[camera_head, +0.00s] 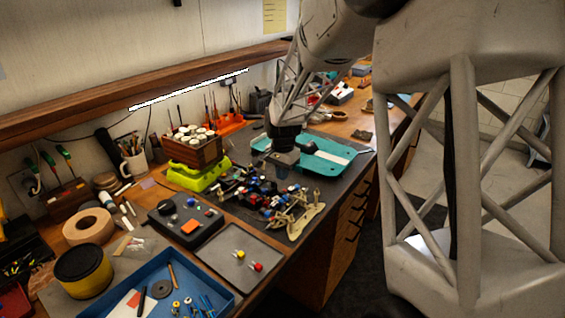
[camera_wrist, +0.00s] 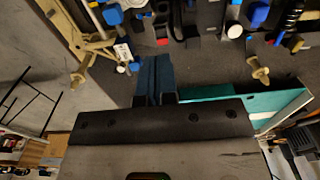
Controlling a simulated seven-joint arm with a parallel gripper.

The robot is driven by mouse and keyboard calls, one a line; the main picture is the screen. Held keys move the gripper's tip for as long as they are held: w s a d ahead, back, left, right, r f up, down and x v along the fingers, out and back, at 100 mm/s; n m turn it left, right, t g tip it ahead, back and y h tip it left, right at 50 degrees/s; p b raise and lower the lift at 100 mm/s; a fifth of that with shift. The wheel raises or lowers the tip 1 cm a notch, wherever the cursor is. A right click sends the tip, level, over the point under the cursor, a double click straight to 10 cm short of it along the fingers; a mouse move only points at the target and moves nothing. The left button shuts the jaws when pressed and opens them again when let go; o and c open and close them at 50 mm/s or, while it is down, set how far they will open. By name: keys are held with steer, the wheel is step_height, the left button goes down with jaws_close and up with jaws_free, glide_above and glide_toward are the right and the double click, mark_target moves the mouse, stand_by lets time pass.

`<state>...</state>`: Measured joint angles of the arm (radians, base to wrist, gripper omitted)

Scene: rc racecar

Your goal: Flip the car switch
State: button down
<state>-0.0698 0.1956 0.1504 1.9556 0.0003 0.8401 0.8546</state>
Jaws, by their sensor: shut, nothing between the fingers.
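The RC car (camera_head: 292,214) is an open chassis with a beige end plate, black parts and several blue and red fittings. It lies on the dark mat of the bench. Part of the car (camera_wrist: 93,47) shows along the top of the wrist view. A small white part with dark marks (camera_wrist: 122,52) sits beside the beige plate; I cannot tell whether it is the switch. My gripper (camera_head: 284,168) points down just behind the car, beside the teal body shell (camera_head: 338,153). In the wrist view, my gripper (camera_wrist: 154,72) has its blue fingers together, empty, apart from the car.
Yellow-green stand with a wooden box (camera_head: 192,152) of white-topped jars stands left of my gripper. A black box with an orange label (camera_head: 188,220), a grey tray (camera_head: 228,266) and a blue tray (camera_head: 190,262) lie nearer. The bench edge drops off at right.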

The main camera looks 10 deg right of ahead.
mark_target(282, 192)
steer(key=shift+f, duration=2.75)
